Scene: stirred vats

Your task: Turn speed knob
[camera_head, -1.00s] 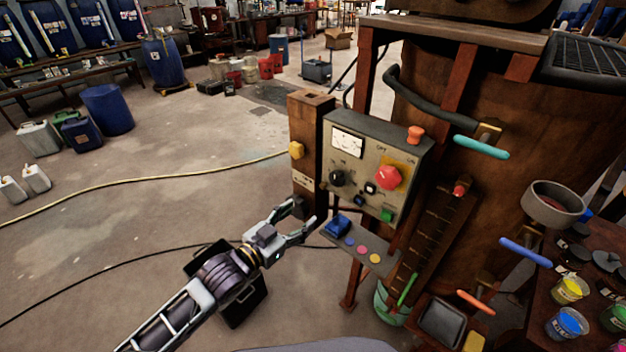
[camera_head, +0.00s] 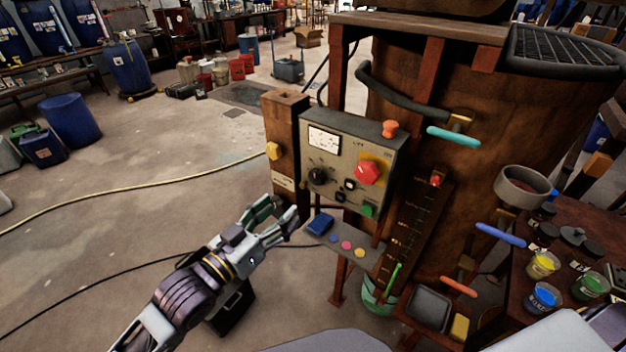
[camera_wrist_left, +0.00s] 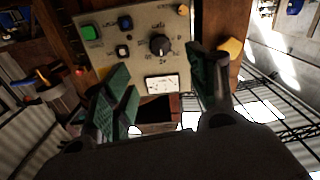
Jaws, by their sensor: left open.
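The grey control panel (camera_head: 340,150) stands on the brown vat's frame. Its black round speed knob (camera_head: 318,176) sits at the panel's lower left, below a white dial meter (camera_head: 324,138). My left gripper (camera_head: 282,212) is open and empty, below and left of the knob and apart from the panel. In the left wrist view, the knob (camera_wrist_left: 160,45) faces the camera, between and beyond the two green-padded fingers of the left gripper (camera_wrist_left: 165,85). My right gripper does not show.
A red button (camera_head: 368,172) and green button (camera_head: 367,211) are on the panel right of the knob. A small shelf (camera_head: 345,240) juts out below. Open floor lies left.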

